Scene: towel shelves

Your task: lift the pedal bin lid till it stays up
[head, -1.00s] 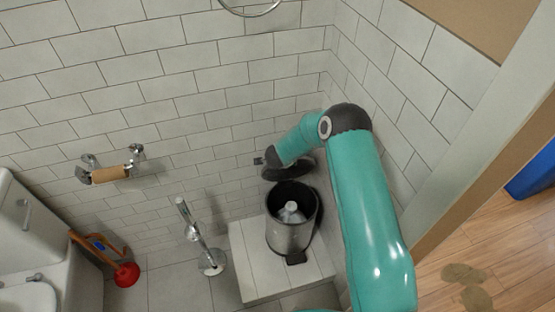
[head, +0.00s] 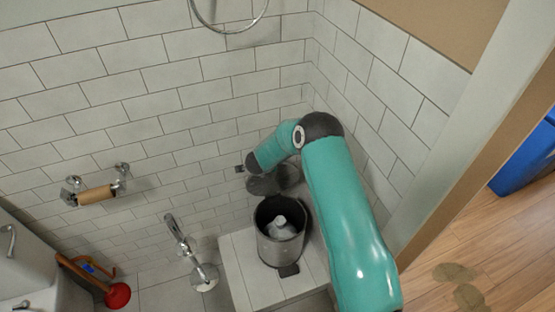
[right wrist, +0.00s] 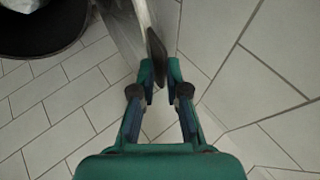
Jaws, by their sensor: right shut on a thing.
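The pedal bin is a dark metal cylinder (head: 281,248) with a black rim. It stands open, with a pale crumpled thing inside. Its dark lid (head: 275,181) is raised behind the mouth, against the wall side, partly covered by my right arm. My right gripper (right wrist: 160,76) is shut on the lid's edge (right wrist: 157,50) in the right wrist view. The bin's dark mouth (right wrist: 40,38) shows at the top left there. In the head view the right fingers are mostly hidden behind the wrist. The black pedal (head: 289,270) is at the bin's foot. My left gripper is out of view.
The bin stands on a white tiled step (head: 240,270) near the corner walls. A chrome brush stand (head: 203,276) is to its left. A paper roll holder (head: 97,194) is on the wall. A red plunger (head: 118,295) is at lower left.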

